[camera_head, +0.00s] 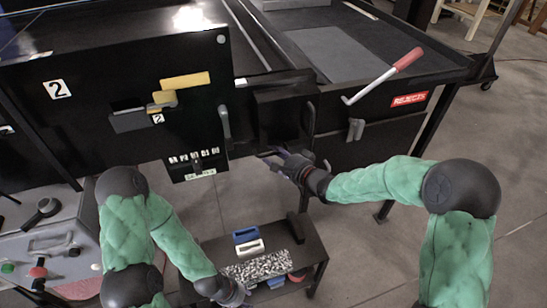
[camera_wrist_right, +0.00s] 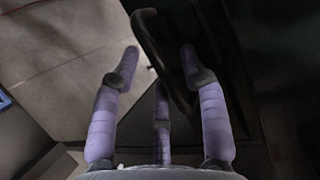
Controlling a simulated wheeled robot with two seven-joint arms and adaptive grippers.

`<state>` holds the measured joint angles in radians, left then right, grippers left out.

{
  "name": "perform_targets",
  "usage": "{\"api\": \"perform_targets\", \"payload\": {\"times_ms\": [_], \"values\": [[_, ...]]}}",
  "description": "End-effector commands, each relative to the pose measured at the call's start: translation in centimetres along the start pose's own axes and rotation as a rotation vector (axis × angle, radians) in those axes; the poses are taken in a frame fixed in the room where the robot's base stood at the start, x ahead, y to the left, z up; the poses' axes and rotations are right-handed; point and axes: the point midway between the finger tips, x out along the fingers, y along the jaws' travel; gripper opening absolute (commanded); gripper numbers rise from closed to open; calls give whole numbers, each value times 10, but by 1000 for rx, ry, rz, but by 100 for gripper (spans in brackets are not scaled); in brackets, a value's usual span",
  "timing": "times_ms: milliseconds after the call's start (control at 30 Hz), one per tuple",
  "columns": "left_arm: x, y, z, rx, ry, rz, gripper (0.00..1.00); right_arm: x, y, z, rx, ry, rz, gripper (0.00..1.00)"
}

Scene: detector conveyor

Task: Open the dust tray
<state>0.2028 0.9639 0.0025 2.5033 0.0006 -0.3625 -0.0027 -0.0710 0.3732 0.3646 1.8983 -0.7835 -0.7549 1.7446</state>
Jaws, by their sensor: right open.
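The black machine front has a dark vertical handle (camera_head: 309,118) beside a boxy black section (camera_head: 278,112); no readable label marks the dust tray, so I cannot tell for certain which part it is. My right gripper (camera_head: 273,158) is just below and left of that handle, open and empty. In the right wrist view, a dark bar-shaped handle (camera_wrist_right: 163,55) lies between the spread purple fingers of the right gripper (camera_wrist_right: 158,70), close to the right finger; contact is unclear. My left gripper (camera_head: 236,293) is low, by the small bench; its fingers are too small to judge.
A second grey handle (camera_head: 225,122) sits on the panel to the left. A red-handled lever (camera_head: 385,76) and a small latch (camera_head: 355,129) are to the right. A low black bench (camera_head: 313,246) with blue and white items stands below. Open floor lies right.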

Motion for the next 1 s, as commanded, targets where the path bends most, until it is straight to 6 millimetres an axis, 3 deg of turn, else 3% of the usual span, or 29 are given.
{"api": "perform_targets", "payload": {"times_ms": [400, 567, 1000], "values": [[2, -1, 0, 0, 0, 0, 40, 8, -1, 0, 1, 1, 0, 44], [2, -1, 0, 0, 0, 0, 40, 8, 0, 0, 1, 1, 0, 0], [-5, 2, 0, 0, 0, 0, 40, 1, 1, 3, 4, 0, 3, 0]]}}
